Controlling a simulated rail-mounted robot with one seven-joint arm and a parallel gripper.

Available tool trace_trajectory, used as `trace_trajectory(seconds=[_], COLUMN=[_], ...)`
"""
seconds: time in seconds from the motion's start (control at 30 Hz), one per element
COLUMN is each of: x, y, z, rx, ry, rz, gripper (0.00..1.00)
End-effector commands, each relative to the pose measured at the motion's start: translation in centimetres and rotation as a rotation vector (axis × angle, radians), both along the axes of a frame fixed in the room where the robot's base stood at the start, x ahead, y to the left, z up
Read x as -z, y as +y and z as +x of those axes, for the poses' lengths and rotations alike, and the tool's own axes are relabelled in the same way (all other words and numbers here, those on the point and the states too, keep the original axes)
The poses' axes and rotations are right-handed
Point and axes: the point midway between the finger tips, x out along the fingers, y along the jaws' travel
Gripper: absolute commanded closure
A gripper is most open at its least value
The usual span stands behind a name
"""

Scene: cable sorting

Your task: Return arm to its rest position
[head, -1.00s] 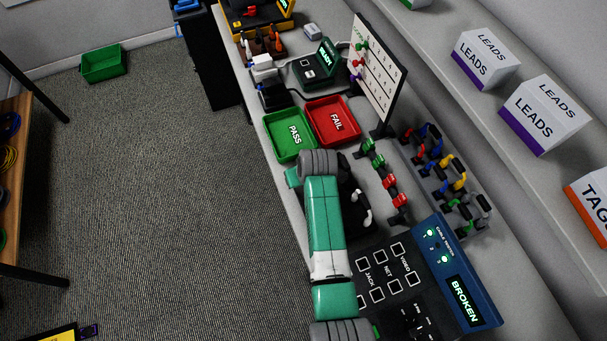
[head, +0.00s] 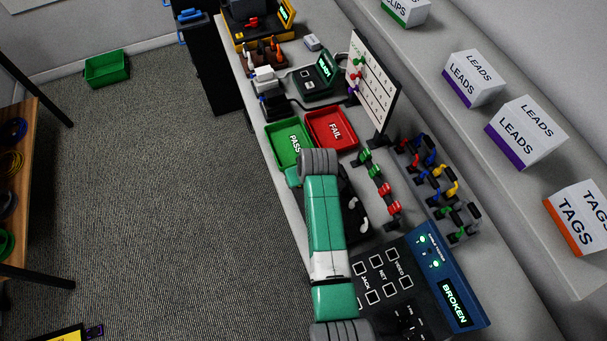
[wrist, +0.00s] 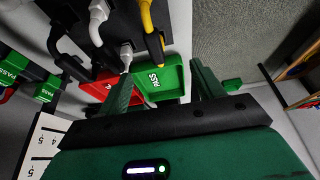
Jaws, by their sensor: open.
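My green and grey arm (head: 325,225) reaches along the workbench in the head view, and my gripper is hidden there. In the wrist view my gripper (wrist: 164,64) shows two green fingers spread apart with nothing between them. The green PASS tray (wrist: 172,90) appears beyond the fingers, and the red FAIL tray (wrist: 106,88) lies left of it, partly covered by a finger. In the head view, the PASS tray (head: 283,131) and FAIL tray (head: 331,114) sit side by side just past the arm.
A black board (wrist: 125,25) with white, grey and yellow leads is close to the fingers. The cable tester (head: 455,270) reading BROKEN stands right of the arm. A rack of coloured leads (head: 440,185) and a white chart board (head: 372,85) stand along the bench.

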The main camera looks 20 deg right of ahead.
Motion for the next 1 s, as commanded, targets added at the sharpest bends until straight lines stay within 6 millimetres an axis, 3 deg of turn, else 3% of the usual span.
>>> trace_trajectory(seconds=[0.23, 0.8, 0.87, 0.97, 1.0], x=[-2.4, -2.6, -4.3, -10.7, -14.1], y=[0.0, 0.0, 0.2, 0.9, 1.5], z=[0.0, 0.2, 1.0, 3.6, 4.8], rx=[0.0, 0.0, -0.001, -0.001, -0.002], ry=[0.0, -0.008, -0.044, -0.18, -0.256], rz=[0.0, -0.003, -0.014, -0.052, -0.07], gripper=[0.33, 0.33, 0.33, 0.33, 0.33])
